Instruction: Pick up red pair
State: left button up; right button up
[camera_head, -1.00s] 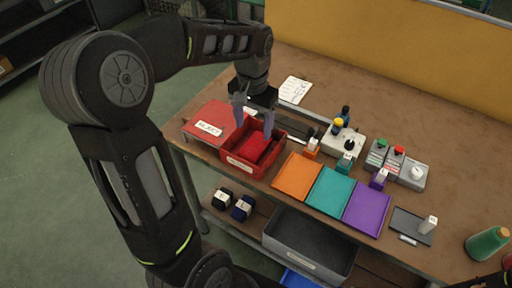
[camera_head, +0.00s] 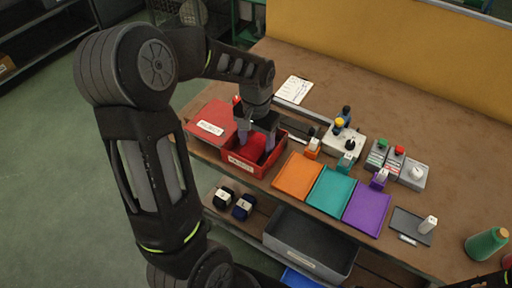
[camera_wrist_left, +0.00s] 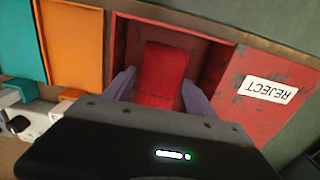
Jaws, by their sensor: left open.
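The red pair (camera_head: 252,147) is a folded red bundle inside the red bin (camera_head: 266,173) at the near left of the workbench. My left gripper (camera_head: 256,146) points down into this bin. Its two pale purple fingers are open, one on each side of the red pair. In the left wrist view, the red pair (camera_wrist_left: 165,68) lies between the fingers of the left gripper (camera_wrist_left: 153,90), with its lower end hidden by the gripper body. Whether the fingers touch it I cannot tell. My right gripper is not in view.
A red plate labelled REJECT (camera_wrist_left: 298,75) adjoins the bin. Orange (camera_head: 297,178), teal (camera_head: 330,192) and purple (camera_head: 367,208) trays lie to the right. Small control boxes (camera_head: 344,141) stand behind them. A grey bin (camera_head: 300,260) and dark rolls (camera_head: 243,207) are on the lower shelf.

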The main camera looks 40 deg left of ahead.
aim_at(256, 146)
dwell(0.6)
pick_arm(q)
jog(key=c, duration=1.2)
jog(key=shift+o, duration=0.2)
jog(key=shift+r, duration=0.1)
notch_tip(256, 146, up, 10)
